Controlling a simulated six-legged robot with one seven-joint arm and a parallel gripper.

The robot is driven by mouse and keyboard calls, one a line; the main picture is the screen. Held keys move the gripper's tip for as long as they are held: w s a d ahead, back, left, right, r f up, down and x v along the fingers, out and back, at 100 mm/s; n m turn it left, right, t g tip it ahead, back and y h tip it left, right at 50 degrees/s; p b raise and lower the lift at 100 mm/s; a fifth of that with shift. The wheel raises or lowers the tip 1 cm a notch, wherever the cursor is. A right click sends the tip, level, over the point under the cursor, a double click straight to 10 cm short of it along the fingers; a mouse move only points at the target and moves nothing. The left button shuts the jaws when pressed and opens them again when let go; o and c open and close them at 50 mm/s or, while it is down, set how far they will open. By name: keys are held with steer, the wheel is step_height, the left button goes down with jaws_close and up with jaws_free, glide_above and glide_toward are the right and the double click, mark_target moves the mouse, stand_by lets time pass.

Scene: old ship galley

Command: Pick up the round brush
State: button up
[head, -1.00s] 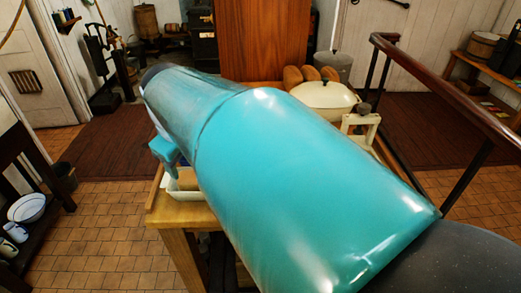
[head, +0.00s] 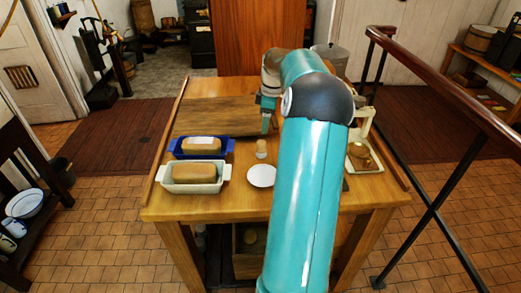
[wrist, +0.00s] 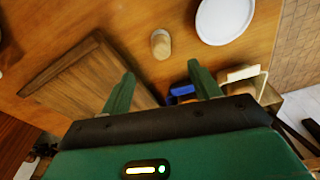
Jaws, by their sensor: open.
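A small, pale wooden cylinder, which looks like the round brush (head: 261,149), stands upright on the wooden table (head: 235,205). It lies between the blue loaf dish and the arm. In the wrist view the brush (wrist: 161,44) is just beyond the fingertips, roughly centred between them, and nothing touches it. My gripper (head: 268,122) hangs just behind and above it in the head view. In the wrist view my gripper (wrist: 160,68) has its two green fingers spread wide, with nothing between them.
A white plate (head: 262,175) lies close in front of the brush. Blue (head: 226,147) and white (head: 222,180) loaf dishes stand to its left. A dark board (head: 215,117) lies behind. A cream scale (head: 360,128) stands right of my arm. Dark-red railings run along the right.

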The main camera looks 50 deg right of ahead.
mark_target(261, 142)
steer(key=f, duration=0.4)
steer(key=w+f, duration=0.1)
steer(key=f, duration=0.3)
steer(key=a+f, duration=0.1)
steer(key=f, duration=0.3)
steer(key=shift+w+f, duration=0.25)
steer(key=shift+w, duration=0.05)
steer(key=c, duration=1.1)
steer(key=shift+c, duration=0.2)
steer(key=shift+r, duration=0.1)
steer(key=shift+r, duration=0.4)
step_height(261, 142, up, 2)
steer(key=shift+r, duration=0.15)
steer(key=s+a+r, duration=0.9)
steer(key=a, duration=0.1)
steer(key=shift+s+a+r, duration=0.15)
steer(key=shift+a+r, duration=0.15)
steer(key=shift+r, duration=0.05)
